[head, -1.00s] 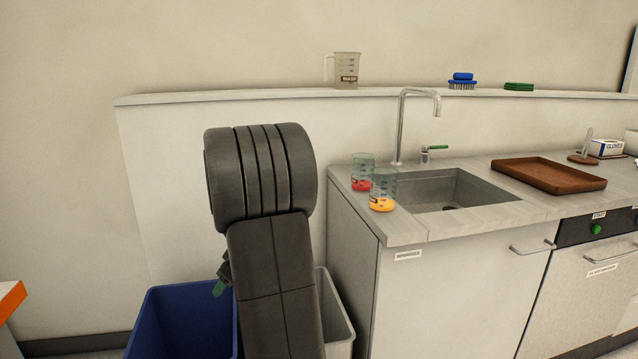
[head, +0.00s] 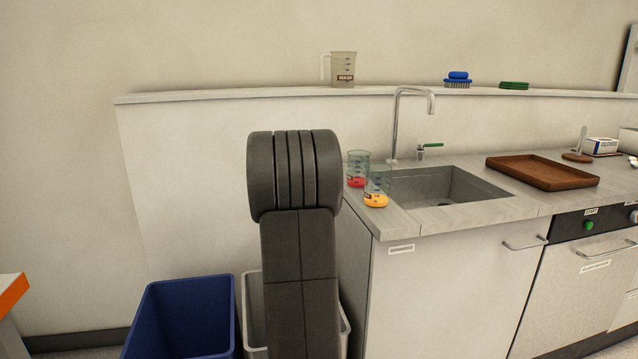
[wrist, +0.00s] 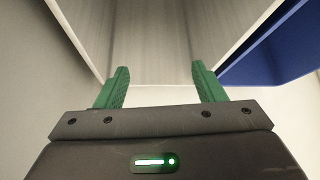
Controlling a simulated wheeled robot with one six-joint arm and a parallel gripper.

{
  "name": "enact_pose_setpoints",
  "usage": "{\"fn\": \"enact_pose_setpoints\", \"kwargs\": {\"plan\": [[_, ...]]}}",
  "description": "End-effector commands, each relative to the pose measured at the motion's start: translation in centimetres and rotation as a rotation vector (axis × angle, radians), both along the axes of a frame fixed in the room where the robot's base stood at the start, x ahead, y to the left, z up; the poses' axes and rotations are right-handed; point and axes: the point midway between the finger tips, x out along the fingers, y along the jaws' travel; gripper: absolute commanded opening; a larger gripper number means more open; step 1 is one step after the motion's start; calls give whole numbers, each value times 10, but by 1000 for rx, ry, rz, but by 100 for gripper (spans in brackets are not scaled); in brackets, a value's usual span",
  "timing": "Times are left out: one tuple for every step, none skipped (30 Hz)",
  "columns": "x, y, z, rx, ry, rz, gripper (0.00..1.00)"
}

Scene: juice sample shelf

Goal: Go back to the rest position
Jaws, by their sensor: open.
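My gripper (wrist: 159,88) shows in the wrist view with its two green fingers wide apart and nothing between them. Beyond the fingers is the pale inside of the grey bin (wrist: 150,40). In the head view my arm stands upright in front of the grey bin (head: 254,310) and hides part of it. The gripper itself is hidden behind the arm in that view.
A blue bin (head: 185,310) stands left of the grey one. Two beakers, one with red contents (head: 357,170) and one with yellow (head: 376,188), stand on the counter beside the sink (head: 445,190). A brown tray (head: 542,172) lies further right. An orange-edged surface (head: 12,294) is at far left.

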Motion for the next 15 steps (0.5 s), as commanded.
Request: {"fn": "enact_pose_setpoints", "kwargs": {"plan": [[-1, -8, 6, -1, 2, -34, 63], [-2, -13, 5, -1, 2, -53, 63], [-2, -18, 5, 0, 2, -77, 63], [-3, -20, 6, 1, 1, -87, 63], [-3, -22, 7, 1, 0, -99, 63], [-4, -24, 8, 2, -1, -113, 63], [-4, -27, 8, 2, -1, -123, 63], [-4, -28, 8, 3, -1, -133, 63], [-5, -29, 9, 3, 0, -139, 63], [-6, -30, 9, 3, -1, -144, 63], [-6, -31, 9, 3, -1, -149, 63], [-6, -32, 10, 3, -2, -155, 63], [-6, -33, 10, 3, -2, -159, 63], [-6, -33, 10, 3, -1, -162, 63], [-7, -34, 10, 3, -1, -165, 63]]}}
